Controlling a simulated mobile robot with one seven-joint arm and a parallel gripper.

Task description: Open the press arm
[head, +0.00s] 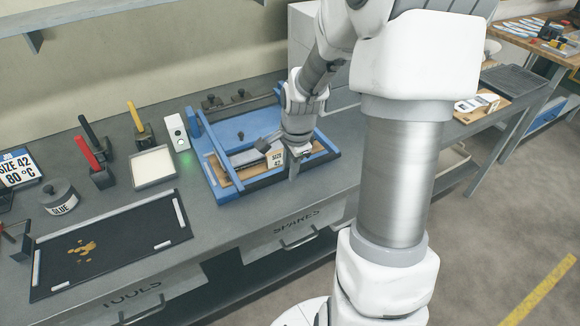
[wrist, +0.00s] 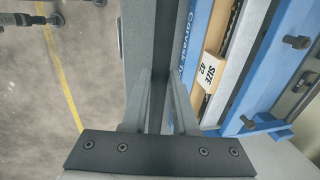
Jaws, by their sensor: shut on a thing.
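The blue press (head: 222,192) stands on the grey bench in the middle of the head view, with a dark bar (head: 252,187) along its front side. In the wrist view this dark bar (wrist: 150,35) runs down between my fingers; it looks like part of the press arm. My gripper (head: 293,174) is at the front right of the press, fingers pointing down, shut on the bar. In the wrist view my gripper (wrist: 160,88) has one finger on each side of it.
A "SIZE 42" tag (head: 275,157) lies in the press beside a tan strip. A white box with a green light (head: 177,131) stands left of the press. Tool holders, a pale tray (head: 137,181) and a black mat (head: 60,287) are farther left. Floor is open in front.

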